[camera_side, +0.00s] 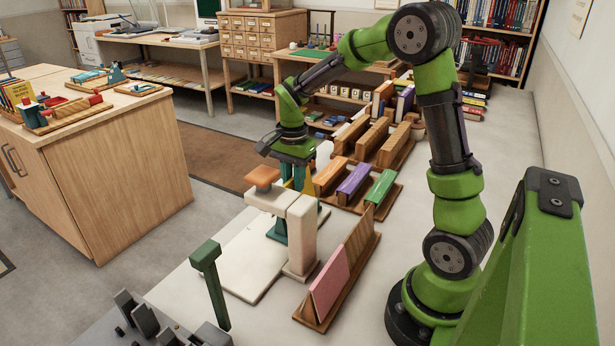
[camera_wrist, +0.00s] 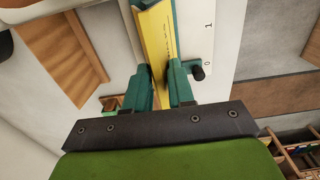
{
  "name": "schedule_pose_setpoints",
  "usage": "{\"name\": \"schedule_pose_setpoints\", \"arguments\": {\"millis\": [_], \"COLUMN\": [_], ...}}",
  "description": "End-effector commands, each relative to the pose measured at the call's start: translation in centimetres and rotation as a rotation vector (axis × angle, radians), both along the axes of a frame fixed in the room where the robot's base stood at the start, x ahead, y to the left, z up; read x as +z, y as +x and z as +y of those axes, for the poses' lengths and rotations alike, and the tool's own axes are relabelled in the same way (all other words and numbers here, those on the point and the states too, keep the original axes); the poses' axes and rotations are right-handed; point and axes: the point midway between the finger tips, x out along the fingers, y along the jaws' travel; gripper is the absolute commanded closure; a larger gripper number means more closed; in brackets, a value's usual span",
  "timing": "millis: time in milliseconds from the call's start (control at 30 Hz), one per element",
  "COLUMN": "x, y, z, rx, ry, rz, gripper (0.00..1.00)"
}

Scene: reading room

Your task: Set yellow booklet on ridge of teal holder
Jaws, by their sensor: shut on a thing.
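My gripper (camera_wrist: 163,88) has teal fingers and is shut on the yellow booklet (camera_wrist: 158,38). In the wrist view the booklet runs up between the fingers, with teal surfaces along both its sides. In the side view my gripper (camera_side: 294,178) points down behind the pale stand, and a bit of the booklet (camera_side: 309,181) shows beside it. A teal part (camera_side: 278,230), apparently the teal holder, shows low behind the pale stand and is mostly hidden. I cannot tell whether the booklet touches its ridge.
A pale stand with an orange top (camera_side: 264,176) blocks the side view. A wooden rack with a pink book (camera_side: 329,285) is in front. Racks with orange, purple and green books (camera_side: 353,181) lie to the right. A green post (camera_side: 209,285) stands at the front left.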

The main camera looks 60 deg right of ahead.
Motion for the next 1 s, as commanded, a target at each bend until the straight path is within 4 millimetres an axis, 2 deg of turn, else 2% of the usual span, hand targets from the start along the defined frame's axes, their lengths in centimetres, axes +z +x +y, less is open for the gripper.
{"name": "schedule_pose_setpoints", "arguments": {"millis": [567, 1000], "x": [-1.8, -1.9], "y": [0.0, -0.1], "z": [0.0, 0.0], "rx": [-0.001, -0.001], "ry": [0.001, 0.0], "rz": [0.001, 0.002], "gripper": [1.0, 1.0]}}
